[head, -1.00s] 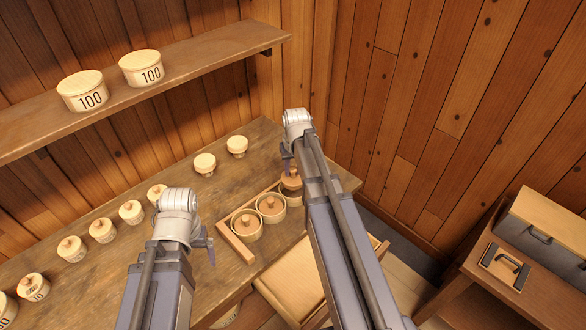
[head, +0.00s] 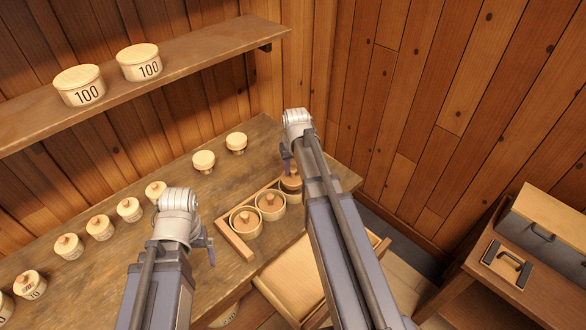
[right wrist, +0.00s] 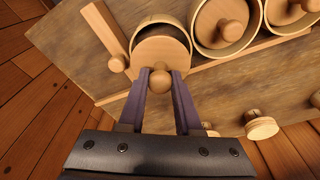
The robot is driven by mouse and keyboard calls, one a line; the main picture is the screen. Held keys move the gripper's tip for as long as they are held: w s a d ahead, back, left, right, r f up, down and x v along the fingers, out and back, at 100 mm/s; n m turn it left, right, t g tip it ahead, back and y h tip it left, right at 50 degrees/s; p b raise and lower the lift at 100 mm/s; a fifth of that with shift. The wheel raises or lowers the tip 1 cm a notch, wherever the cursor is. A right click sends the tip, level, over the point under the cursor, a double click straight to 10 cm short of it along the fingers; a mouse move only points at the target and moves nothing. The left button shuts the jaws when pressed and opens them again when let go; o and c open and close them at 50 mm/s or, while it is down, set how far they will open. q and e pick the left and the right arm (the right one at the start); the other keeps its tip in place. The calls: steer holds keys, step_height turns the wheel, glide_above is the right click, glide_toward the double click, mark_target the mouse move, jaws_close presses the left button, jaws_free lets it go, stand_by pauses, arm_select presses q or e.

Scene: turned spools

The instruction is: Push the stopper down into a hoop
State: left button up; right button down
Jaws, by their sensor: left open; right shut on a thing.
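My right gripper (right wrist: 161,82) is shut on the knob of a wooden stopper (right wrist: 150,50). The stopper's round disc is at the mouth of a pale hoop (right wrist: 165,20), with a dark gap showing along the hoop's far inner wall. I cannot tell how deep the disc is. In the head view my right arm partly hides this hoop and stopper (head: 291,184), and the right gripper (head: 287,166) is above them. Two other hoops (head: 246,222) (head: 271,204) beside it hold knobbed stoppers. My left gripper (head: 210,250) is open and empty, left of the hoops.
The hoops stand in a low wooden tray (head: 234,241) on the bench (head: 150,235). Several knobbed spools (head: 100,227) line the bench at left; two pale ones (head: 204,161) (head: 236,143) stand behind. A shelf (head: 190,60) carries two tubs marked 100. An open drawer is below.

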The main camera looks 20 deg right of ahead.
mark_target(293, 176)
arm_select(q)
steer(key=shift+f+b, duration=0.3)
arm_select(e)
steer(key=shift+f, duration=0.3)
arm_select(q)
steer(key=shift+f+b, duration=0.7)
arm_select(e)
steer(key=shift+f, duration=0.7)
arm_select(q)
steer(key=shift+f, duration=0.25)
arm_select(e)
steer(key=shift+f, duration=0.25)
arm_select(q)
steer(key=shift+f+b, duration=0.65)
steer(key=shift+b, duration=0.25)
arm_select(e)
steer(key=shift+f, duration=0.65)
arm_select(q)
steer(key=shift+f, duration=0.2)
arm_select(e)
steer(key=shift+f, duration=0.2)
steer(key=c, duration=0.5)
jaws_free()
steer(key=shift+o, duration=0.2)
